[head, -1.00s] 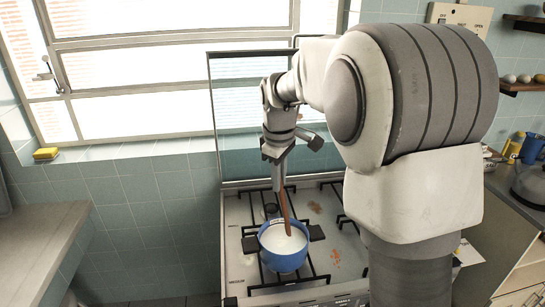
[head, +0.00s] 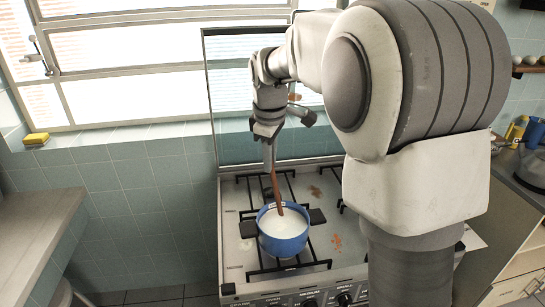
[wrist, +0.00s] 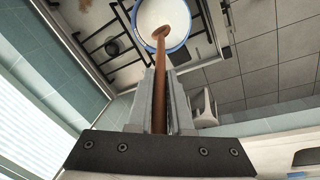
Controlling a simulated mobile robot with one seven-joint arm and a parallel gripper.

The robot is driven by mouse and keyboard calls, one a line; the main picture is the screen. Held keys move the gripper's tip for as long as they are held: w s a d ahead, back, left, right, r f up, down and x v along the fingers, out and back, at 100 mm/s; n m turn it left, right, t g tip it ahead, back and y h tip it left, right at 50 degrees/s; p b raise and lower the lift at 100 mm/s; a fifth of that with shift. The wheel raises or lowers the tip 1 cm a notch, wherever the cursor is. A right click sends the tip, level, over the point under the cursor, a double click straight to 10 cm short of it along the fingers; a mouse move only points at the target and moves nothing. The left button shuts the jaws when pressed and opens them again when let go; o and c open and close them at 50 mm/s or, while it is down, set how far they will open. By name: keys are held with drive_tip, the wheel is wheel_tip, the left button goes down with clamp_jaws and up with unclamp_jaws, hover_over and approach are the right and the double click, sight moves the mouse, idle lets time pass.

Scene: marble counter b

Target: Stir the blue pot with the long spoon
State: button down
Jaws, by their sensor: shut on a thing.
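The blue pot (head: 283,243) stands on a stove burner and holds a white content. It also shows at the top of the wrist view (wrist: 180,47). The long brown spoon (head: 276,188) reaches from my gripper down into the pot. My gripper (head: 270,166) is above the pot, shut on the spoon's handle. In the wrist view the spoon (wrist: 160,75) runs between the two fingers (wrist: 160,100), and its end is over or at the white surface. I cannot tell how deep it reaches.
The stove (head: 240,262) has black grates and brown stains beside the pot. A raised glass lid (head: 225,110) stands behind it. A counter (head: 40,228) is at the left, with a yellow sponge (head: 36,139) on the sill. A kettle (head: 533,168) is at the far right.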

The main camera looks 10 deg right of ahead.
sight(274, 187)
drive_tip(key=shift+a+f+b, duration=0.15)
drive_tip(key=shift+f+b, duration=0.15)
drive_tip(key=shift+f, duration=0.3)
drive_tip(key=shift+w+d+f+b, duration=0.15)
drive_tip(key=shift+d+f+b, duration=0.1)
drive_tip(key=shift+f+b, duration=0.9)
drive_tip(key=shift+w+d+f+b, duration=0.1)
drive_tip(key=shift+d+f+b, duration=0.3)
drive_tip(key=shift+f, duration=1.2)
drive_tip(key=shift+w+d+f+b, duration=0.1)
drive_tip(key=shift+w+f+b, duration=0.05)
drive_tip(key=shift+f+b, duration=1.05)
drive_tip(key=shift+f+p, duration=0.15)
drive_tip(key=shift+p, duration=0.25)
